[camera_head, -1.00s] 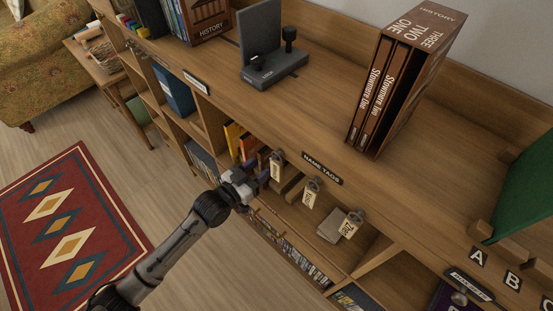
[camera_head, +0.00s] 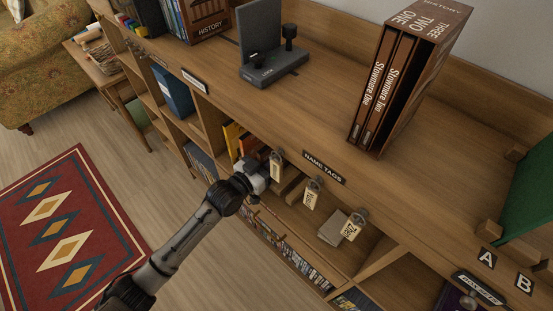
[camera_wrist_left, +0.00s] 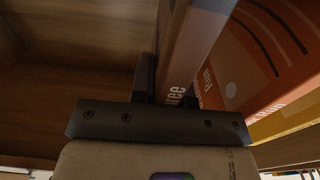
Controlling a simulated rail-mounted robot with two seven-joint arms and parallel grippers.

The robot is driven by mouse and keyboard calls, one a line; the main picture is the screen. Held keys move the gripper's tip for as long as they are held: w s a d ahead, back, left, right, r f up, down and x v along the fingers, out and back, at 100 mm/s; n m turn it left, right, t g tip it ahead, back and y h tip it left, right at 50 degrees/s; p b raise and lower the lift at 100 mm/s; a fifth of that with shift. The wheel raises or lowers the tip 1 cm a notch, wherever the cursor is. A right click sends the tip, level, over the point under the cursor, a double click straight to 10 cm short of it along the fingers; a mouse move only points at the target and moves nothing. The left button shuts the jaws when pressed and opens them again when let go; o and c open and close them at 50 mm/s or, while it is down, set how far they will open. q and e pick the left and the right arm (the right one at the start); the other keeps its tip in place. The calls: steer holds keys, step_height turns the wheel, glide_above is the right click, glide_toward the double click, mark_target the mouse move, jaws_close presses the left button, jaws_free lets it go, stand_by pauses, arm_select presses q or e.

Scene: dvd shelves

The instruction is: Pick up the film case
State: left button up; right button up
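A dark brown film case (camera_wrist_left: 178,60) with white spine lettering ending in "ree" stands upright in a lower shelf compartment in the left wrist view. My left gripper (camera_wrist_left: 160,82) is right at its spine, with one dark finger along the case's left side. In the head view my left gripper (camera_head: 266,170) reaches into the compartment and hides most of the case. On the shelf top stands a brown box set (camera_head: 437,25) holding Stowmore One (camera_head: 378,90) and Stowmore Two (camera_head: 396,92), with a dark empty slot beside them.
An orange case (camera_wrist_left: 260,50) stands close on the right of the brown one. Tags hang from hooks under the "NAME TAGS" label (camera_head: 324,167), close to my gripper. A grey stand (camera_head: 270,65) is on the shelf top. The compartment's left side looks free.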

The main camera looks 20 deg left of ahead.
arm_select(q)
jaws_close()
steer(key=shift+r, duration=0.2)
